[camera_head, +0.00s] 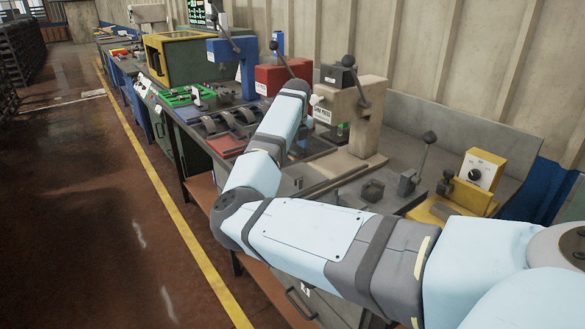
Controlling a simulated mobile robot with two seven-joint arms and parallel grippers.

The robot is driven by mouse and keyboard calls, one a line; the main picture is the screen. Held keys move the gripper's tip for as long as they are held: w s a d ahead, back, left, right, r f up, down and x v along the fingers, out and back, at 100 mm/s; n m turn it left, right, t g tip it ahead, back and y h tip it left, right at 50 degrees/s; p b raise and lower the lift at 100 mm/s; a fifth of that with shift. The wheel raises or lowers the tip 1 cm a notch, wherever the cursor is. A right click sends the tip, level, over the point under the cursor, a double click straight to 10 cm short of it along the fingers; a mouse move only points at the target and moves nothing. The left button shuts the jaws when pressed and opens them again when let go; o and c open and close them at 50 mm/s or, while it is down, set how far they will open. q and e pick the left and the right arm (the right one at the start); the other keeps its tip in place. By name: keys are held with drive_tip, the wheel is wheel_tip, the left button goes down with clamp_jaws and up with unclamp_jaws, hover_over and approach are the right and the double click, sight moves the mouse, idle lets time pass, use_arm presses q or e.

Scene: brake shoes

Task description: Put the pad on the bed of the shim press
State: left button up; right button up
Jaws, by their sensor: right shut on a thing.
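The shim press (355,115) is a beige C-shaped frame with a black lever on top and a white label. Its beige base (350,165) stands on the bench, and my arm partly covers the press and its bed. My right arm reaches in from the lower right, and its wrist end with the right gripper (296,92) is just left of the press head. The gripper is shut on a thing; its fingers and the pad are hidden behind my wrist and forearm. My left gripper is not in view.
A yellow box with a dial (482,172) and a small lever fixture (409,181) stand to the right. A green tray (183,97) lies farther left. The floor left of the bench is clear.

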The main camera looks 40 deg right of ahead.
sight(292, 172)
wheel_tip(292, 172, down, 6)
drive_tip(key=shift+f+b, duration=0.1)
drive_tip(key=shift+b, duration=0.35)
drive_tip(key=shift+f, duration=0.1)
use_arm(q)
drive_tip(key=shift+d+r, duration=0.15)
use_arm(e)
drive_tip(key=o, duration=1.1)
drive_tip(key=shift+f, duration=0.2)
drive_tip(key=shift+c, duration=0.2)
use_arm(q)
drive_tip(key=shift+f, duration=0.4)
use_arm(e)
drive_tip(key=shift+r, duration=0.1)
use_arm(q)
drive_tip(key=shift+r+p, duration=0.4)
drive_tip(key=shift+p, duration=0.45)
use_arm(e)
drive_tip(key=r, duration=0.4)
drive_tip(key=s+r, duration=0.1)
drive_tip(key=r, duration=0.7)
drive_tip(key=shift+s+a+r, duration=0.15)
drive_tip(key=shift+s, duration=0.1)
drive_tip(key=shift+r, duration=0.1)
